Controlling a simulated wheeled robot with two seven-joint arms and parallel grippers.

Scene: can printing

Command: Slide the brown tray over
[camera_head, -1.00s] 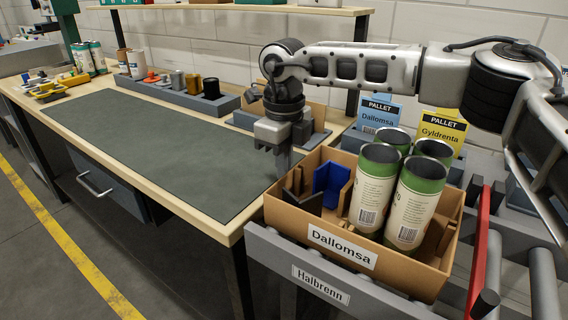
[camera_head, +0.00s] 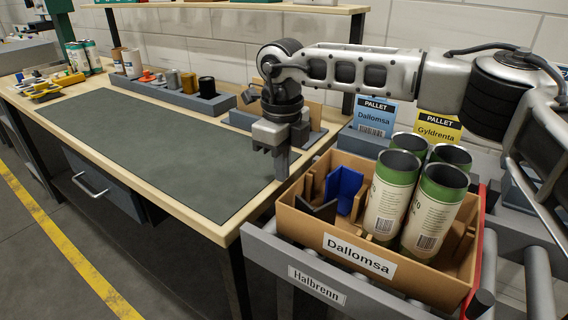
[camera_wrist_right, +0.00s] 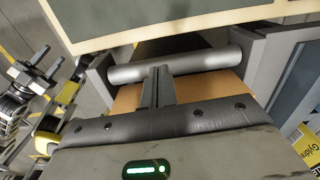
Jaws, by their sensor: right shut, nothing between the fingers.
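The brown tray (camera_head: 294,222), an open cardboard box labelled Dallomsa, sits on the roller rack at the front right. It holds several green-and-cream cans (camera_head: 390,200) at its right and a blue insert (camera_head: 344,188) at its left, among brown dividers. My right gripper (camera_head: 281,176) points down with its fingers shut and empty at the tray's left end. Whether the fingertips touch the tray wall is unclear. In the right wrist view, the shut fingers (camera_wrist_right: 157,88) stand before brown cardboard (camera_wrist_right: 196,88).
A metal roller (camera_wrist_right: 180,63) shows beyond the fingers in the wrist view. A red bar (camera_head: 487,250) stands close to the tray's right end. Blue and yellow pallet signs (camera_head: 373,116) stand behind. The workbench mat (camera_head: 170,145) at left is clear.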

